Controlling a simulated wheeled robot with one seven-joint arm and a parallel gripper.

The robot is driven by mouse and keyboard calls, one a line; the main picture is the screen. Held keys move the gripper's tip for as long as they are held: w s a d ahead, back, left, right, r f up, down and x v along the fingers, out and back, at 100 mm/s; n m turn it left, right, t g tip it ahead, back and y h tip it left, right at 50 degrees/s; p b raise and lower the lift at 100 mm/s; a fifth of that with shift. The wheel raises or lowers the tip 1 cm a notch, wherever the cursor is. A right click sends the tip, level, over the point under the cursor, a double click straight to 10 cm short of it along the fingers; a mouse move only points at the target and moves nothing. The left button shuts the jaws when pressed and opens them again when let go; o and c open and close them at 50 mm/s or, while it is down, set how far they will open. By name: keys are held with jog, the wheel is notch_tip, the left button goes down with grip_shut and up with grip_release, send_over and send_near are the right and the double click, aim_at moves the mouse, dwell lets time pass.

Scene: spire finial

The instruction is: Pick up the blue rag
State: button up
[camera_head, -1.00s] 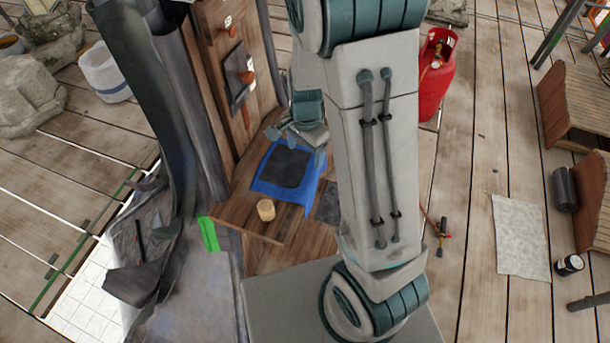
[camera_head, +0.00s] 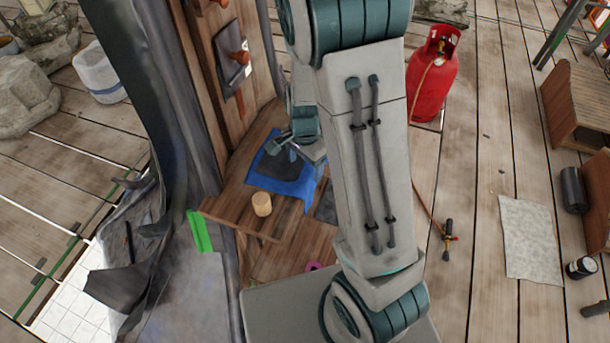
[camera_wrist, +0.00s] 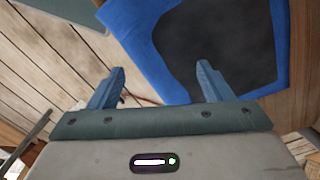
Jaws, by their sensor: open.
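The blue rag (camera_head: 294,186) lies on a wooden shelf, its front edge hanging over the shelf's edge. A dark grey sheet or patch (camera_head: 277,167) covers its middle. In the wrist view the rag (camera_wrist: 143,40) fills the top centre and right, with the dark patch (camera_wrist: 225,45) inside its blue border. My gripper (camera_head: 294,152) is over the rag's far part in the head view. Whether the fingertips touch the rag I cannot tell.
A wooden cylinder (camera_head: 262,204) stands near the shelf's (camera_head: 235,212) front edge. An upright wooden post (camera_head: 215,75) with a dark plate (camera_head: 232,70) rises behind at left. A red gas cylinder (camera_head: 433,75) stands on the plank floor at right. Grey sheeting hangs at left.

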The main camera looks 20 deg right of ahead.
jog(key=shift+f, duration=0.3)
grip_shut()
dwell(0.5)
notch_tip(320, 180, up, 12)
jog(key=p, duration=1)
